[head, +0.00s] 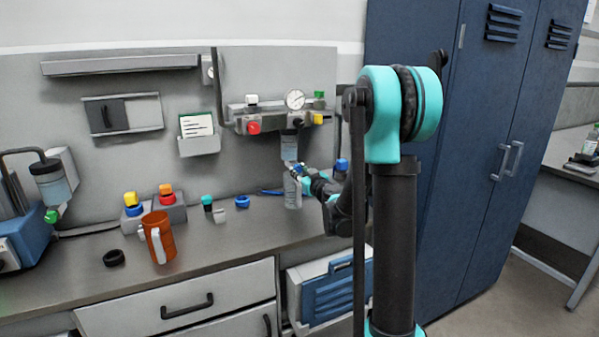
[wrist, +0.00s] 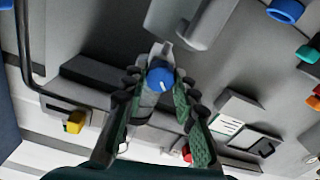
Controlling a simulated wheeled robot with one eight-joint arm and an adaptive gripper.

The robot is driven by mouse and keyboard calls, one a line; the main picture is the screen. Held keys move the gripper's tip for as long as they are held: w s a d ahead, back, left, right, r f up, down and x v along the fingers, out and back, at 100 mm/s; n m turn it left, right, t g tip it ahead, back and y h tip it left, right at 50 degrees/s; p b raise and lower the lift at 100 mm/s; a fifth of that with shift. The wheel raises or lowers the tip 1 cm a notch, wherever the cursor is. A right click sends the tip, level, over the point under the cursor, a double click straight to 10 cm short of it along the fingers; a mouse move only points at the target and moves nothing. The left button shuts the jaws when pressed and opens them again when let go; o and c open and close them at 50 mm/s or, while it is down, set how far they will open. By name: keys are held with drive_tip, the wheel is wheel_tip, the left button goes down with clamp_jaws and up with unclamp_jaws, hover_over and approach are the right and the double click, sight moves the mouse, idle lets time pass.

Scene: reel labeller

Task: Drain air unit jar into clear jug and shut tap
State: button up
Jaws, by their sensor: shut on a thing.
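The air unit (head: 278,119) is on the back panel, with a round gauge and red and yellow knobs. Its clear jar (head: 289,147) hangs below it. A blue tap knob (wrist: 160,78) with a white mark is at the jar's lower end. My gripper (wrist: 158,98) is shut on the knob, one finger on each side. In the head view my gripper (head: 304,176) reaches in from the right, just under the jar. The clear jug (head: 293,195) stands upright on the bench below the jar, partly behind my gripper. I cannot tell its liquid level.
An orange jug (head: 158,238) and a black ring (head: 114,258) stand on the bench at left. Small coloured caps (head: 242,201) lie between. A tall blue cabinet (head: 465,130) is close on the right. The front middle of the bench is clear.

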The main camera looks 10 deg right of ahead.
drive_tip(key=shift+m, duration=0.3)
clamp_jaws()
drive_tip(key=m, duration=0.8)
drive_tip(key=shift+m, duration=0.3)
drive_tip(key=m, duration=0.4)
drive_tip(key=shift+d, duration=0.1)
drive_tip(key=shift+m, duration=2)
drive_tip(key=o, duration=1.1)
unclamp_jaws()
